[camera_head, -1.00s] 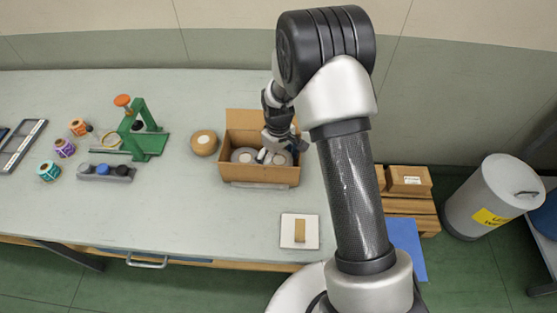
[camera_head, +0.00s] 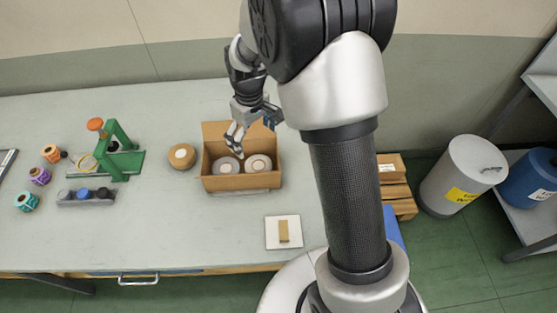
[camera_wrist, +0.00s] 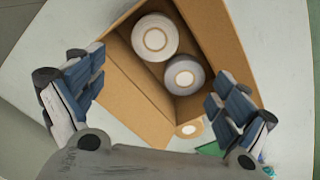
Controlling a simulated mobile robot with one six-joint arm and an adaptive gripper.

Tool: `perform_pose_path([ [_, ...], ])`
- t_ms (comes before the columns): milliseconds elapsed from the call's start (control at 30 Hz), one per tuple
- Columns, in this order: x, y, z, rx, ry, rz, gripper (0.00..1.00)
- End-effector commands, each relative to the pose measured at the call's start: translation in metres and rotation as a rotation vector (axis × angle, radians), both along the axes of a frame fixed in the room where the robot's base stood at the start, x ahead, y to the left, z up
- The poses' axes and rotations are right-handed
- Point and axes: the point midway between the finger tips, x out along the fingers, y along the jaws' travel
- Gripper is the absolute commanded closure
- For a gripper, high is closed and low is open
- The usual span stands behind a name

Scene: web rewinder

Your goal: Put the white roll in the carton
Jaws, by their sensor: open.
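The open cardboard carton (camera_head: 240,184) stands on the bench with two rolls lying flat inside, side by side. The white roll (camera_head: 258,163) is in its right half; it shows at the top of the wrist view (camera_wrist: 155,37). A greyer roll (camera_head: 226,166) lies beside it, also seen in the wrist view (camera_wrist: 184,76). My gripper (camera_head: 236,145) is above the carton's rear left part. In the wrist view its fingers are spread wide, with nothing held between them.
A tan roll (camera_head: 182,156) sits on the bench just left of the carton. A green stand (camera_head: 118,160), several small coloured spools and a dark holder (camera_head: 86,196) are further left. A white plate with a tan block (camera_head: 283,231) lies front right. The bench front is mostly clear.

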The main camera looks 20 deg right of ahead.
Motion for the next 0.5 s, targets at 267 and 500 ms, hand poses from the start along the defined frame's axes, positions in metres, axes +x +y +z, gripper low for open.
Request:
perform_pose_path([
  [267,-0.081,-0.001,0.126,0.015,-0.143,-0.147,0.06],
  [500,-0.174,-0.001,0.182,0.046,-0.26,-0.278,0.06],
])
